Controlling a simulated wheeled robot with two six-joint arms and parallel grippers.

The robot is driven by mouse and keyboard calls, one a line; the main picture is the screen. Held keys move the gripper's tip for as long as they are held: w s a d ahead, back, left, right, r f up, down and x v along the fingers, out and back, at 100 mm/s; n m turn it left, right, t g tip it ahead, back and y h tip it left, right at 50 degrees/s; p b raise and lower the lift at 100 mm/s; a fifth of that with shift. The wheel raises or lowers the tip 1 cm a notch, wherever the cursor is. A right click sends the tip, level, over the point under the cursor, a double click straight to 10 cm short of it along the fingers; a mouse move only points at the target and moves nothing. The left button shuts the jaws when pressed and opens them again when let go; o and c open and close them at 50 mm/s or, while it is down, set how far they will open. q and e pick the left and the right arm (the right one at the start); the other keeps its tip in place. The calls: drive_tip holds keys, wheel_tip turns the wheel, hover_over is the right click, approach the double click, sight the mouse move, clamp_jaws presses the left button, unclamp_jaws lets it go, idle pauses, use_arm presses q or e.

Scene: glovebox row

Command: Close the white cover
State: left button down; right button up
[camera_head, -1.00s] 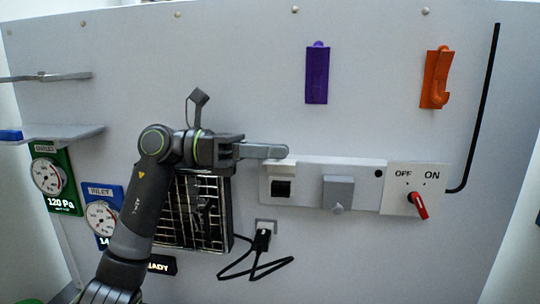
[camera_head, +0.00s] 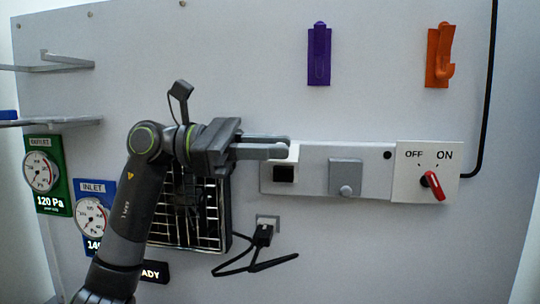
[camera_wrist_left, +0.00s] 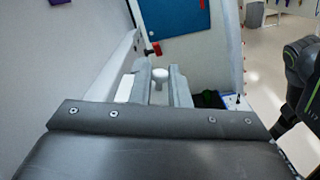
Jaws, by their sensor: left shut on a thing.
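The white cover (camera_head: 292,154) shows as a small white piece at the left end of the light panel strip, above a dark square opening (camera_head: 284,174), which is uncovered. My left gripper (camera_head: 284,150) comes in from the left, its fingers pointing right, in front of the cover and hiding most of it. In the left wrist view a pale round knob (camera_wrist_left: 160,76) stands between its two fingers, with a white slab (camera_wrist_left: 126,88) beside the left finger. The gripper is shut on the cover, apparently at this knob. My right gripper is out of view.
A grey cover (camera_head: 346,173) with a knob and a red OFF/ON switch (camera_head: 432,186) are farther right on the strip. Below are a black plug (camera_head: 263,235) with a looped cable and a dark grille (camera_head: 215,222). Purple (camera_head: 319,55) and orange (camera_head: 439,57) holders hang above.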

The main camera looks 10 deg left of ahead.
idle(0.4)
use_arm(q)
drive_tip(key=c, duration=1.4)
unclamp_jaws()
drive_tip(key=shift+a+f, duration=0.1)
drive_tip(key=shift+a, duration=0.4)
drive_tip(key=a+b, duration=0.3)
drive_tip(key=a, duration=0.8)
